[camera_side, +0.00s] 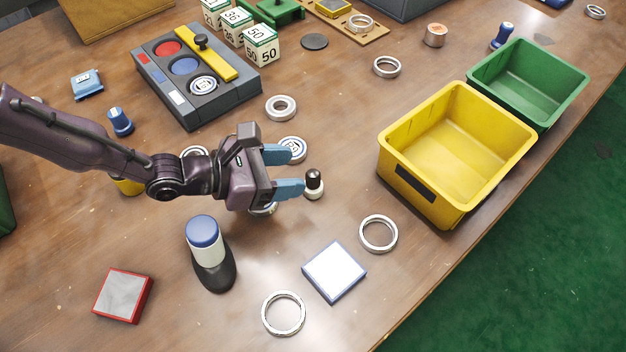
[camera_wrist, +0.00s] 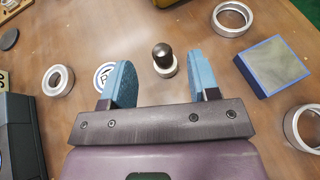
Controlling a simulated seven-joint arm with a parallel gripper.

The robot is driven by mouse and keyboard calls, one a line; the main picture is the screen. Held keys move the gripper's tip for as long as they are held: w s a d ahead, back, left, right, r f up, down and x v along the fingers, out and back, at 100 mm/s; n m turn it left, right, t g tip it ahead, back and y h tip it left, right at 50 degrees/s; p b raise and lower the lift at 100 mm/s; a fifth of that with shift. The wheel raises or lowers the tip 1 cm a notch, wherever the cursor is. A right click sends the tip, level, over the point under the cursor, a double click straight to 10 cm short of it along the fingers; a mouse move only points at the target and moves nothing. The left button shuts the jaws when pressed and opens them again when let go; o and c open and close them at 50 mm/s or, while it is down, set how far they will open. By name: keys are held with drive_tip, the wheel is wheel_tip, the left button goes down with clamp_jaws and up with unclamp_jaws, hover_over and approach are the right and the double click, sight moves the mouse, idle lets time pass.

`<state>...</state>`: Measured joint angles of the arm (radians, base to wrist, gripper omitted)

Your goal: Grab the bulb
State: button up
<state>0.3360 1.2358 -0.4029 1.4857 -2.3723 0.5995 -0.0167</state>
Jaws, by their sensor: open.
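The likeliest bulb is a small piece with a dark rounded top and a pale base (camera_side: 314,184), upright on the wooden table; it also shows in the wrist view (camera_wrist: 163,60). My gripper (camera_side: 297,170) has blue fingers spread apart with nothing between them. In the side view the piece stands just beyond the tip of the nearer finger. In the wrist view it appears in the gap between the fingers (camera_wrist: 160,75), ahead of the tips and apart from both.
A white disc with printing (camera_side: 293,148) lies by the far finger. A blue-capped dark-based object (camera_side: 207,238) stands below my gripper. Metal rings (camera_side: 378,234) and a blue-edged square (camera_side: 335,271) lie nearby. A yellow bin (camera_side: 398,178) and green bin (camera_side: 572,98) stand right.

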sight(313, 176)
drive_tip(key=shift+f, duration=0.65)
drive_tip(key=shift+x, duration=2.6)
drive_tip(key=shift+a, duration=0.1)
drive_tip(key=c, duration=1)
